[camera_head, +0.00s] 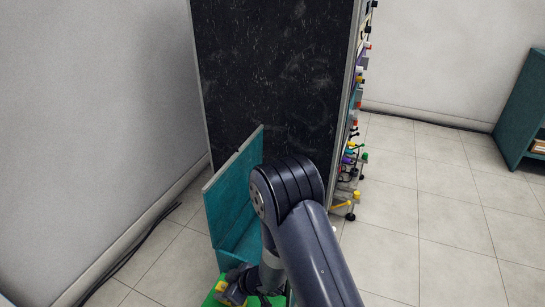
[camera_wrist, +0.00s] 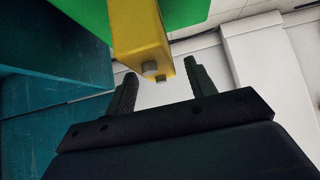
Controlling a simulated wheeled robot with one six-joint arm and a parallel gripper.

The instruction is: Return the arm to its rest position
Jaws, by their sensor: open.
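My arm is bent in the head view, with its elbow in front of the black board and its forearm going down behind the upper link. My gripper (camera_wrist: 162,82) is open in the wrist view, with its two dark fingers apart. The block also shows at the bottom of the head view (camera_head: 232,296), beside a green surface (camera_head: 209,300). In the head view my gripper is mostly hidden by my arm.
A teal panel (camera_head: 232,196) stands close to the left of my arm. Behind it is a tall black board (camera_head: 275,75) with several colourful fittings along its right side (camera_head: 352,155). A teal shelf (camera_head: 522,110) stands far right. Tiled floor (camera_head: 440,210) is clear on the right.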

